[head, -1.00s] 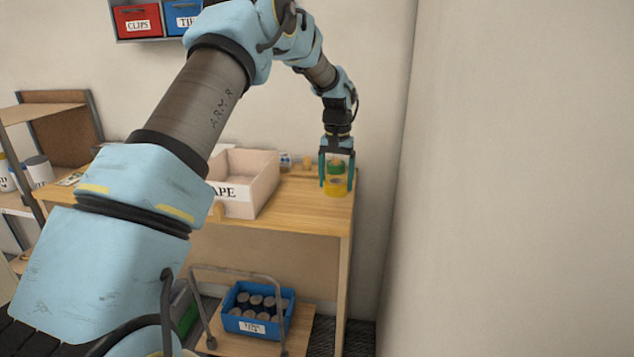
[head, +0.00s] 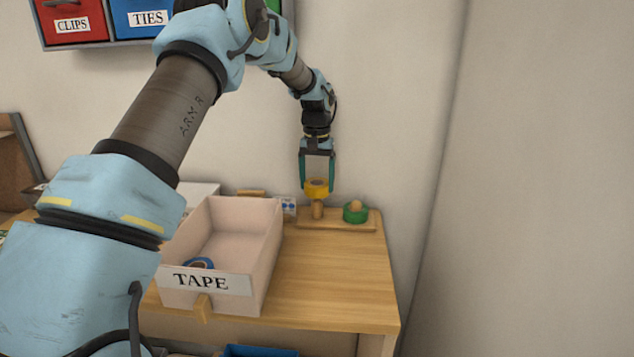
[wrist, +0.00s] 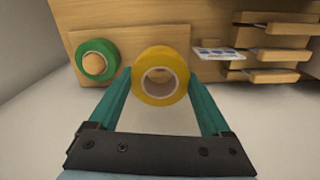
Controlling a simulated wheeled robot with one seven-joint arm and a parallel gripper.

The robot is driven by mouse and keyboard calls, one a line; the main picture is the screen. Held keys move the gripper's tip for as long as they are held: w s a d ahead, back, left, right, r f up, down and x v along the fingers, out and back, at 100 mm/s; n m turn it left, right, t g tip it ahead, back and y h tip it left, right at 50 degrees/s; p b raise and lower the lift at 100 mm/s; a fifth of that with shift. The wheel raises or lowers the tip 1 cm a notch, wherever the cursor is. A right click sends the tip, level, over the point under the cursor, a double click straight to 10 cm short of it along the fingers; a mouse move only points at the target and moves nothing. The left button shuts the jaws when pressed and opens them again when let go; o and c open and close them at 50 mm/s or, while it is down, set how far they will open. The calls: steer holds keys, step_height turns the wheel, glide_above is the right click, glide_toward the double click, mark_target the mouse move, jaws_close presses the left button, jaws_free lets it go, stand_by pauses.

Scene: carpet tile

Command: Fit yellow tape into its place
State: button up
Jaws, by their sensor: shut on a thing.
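My gripper (head: 317,189) is shut on the yellow tape (head: 317,184), with one teal finger on each side of the roll. The roll is level, at the top of a wooden peg (head: 317,210) on a wooden base (head: 337,225) at the back of the bench. Most of the peg shows below the roll; I cannot tell whether its tip is inside the hole. In the wrist view the yellow tape (wrist: 160,54) sits between the fingers, its hole facing the camera. The green tape (head: 346,215) lies around the other peg, to the right.
A pale box labelled TAPE (head: 268,255) stands left on the bench, with a blue roll (head: 198,263) inside. A small dotted card (head: 289,206) stands left of the peg base. The wall is close behind and right. The front-right bench top (head: 325,285) is clear.

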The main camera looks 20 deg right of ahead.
mark_target(317, 200)
steer(key=shift+r, duration=0.1)
stand_by(0.3)
steer(key=shift+f+b, duration=0.4)
steer(key=shift+f, duration=0.8)
steer(key=shift+s+f+b, duration=0.1)
steer(key=shift+f+b, duration=0.75)
steer(key=shift+f, duration=1.7)
stand_by(1.4)
steer(key=o, duration=1.2)
step_height(317, 200, up, 11)
steer(key=b, duration=0.3)
